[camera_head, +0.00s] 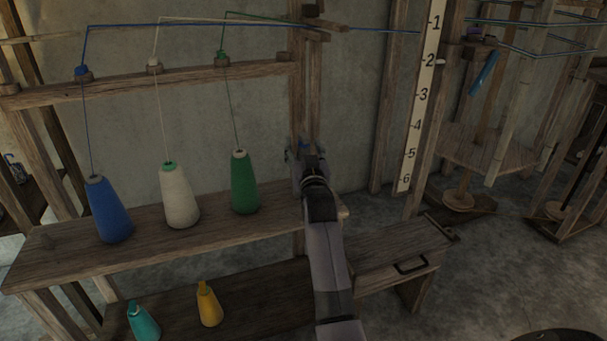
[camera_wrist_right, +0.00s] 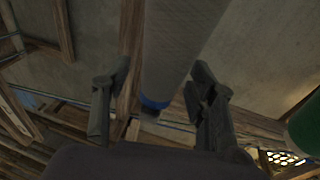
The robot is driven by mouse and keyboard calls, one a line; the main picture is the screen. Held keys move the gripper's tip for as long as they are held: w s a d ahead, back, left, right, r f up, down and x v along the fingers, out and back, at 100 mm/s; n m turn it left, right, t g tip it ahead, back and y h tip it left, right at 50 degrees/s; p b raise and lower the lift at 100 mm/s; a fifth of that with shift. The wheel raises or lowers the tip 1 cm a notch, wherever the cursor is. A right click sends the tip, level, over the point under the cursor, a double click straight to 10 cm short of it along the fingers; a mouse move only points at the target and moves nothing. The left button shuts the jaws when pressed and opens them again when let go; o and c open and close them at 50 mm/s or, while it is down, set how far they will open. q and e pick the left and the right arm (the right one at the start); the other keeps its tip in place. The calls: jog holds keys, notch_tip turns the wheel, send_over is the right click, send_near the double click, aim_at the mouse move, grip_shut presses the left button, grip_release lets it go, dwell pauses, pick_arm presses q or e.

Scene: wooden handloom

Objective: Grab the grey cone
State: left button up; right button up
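My right gripper (camera_head: 308,155) is at the right end of the wooden shelf, to the right of the green cone (camera_head: 244,185). In the right wrist view its two fingers (camera_wrist_right: 157,100) are spread apart, on either side of a grey cone (camera_wrist_right: 178,50) with a blue band near its narrow end. A gap shows between the left finger and the cone; I cannot tell if the right finger touches it. In the head view my gripper and arm mostly hide this cone. My left gripper is not in view.
A blue cone (camera_head: 108,212) and a whitish cone (camera_head: 180,198) stand on the shelf (camera_head: 60,262), their threads running up to a rail (camera_head: 130,88). A teal cone (camera_head: 143,322) and a yellow cone (camera_head: 209,305) are on the lower shelf. A post (camera_head: 298,90) stands behind my gripper.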

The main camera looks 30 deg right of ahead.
grip_shut()
dwell(0.5)
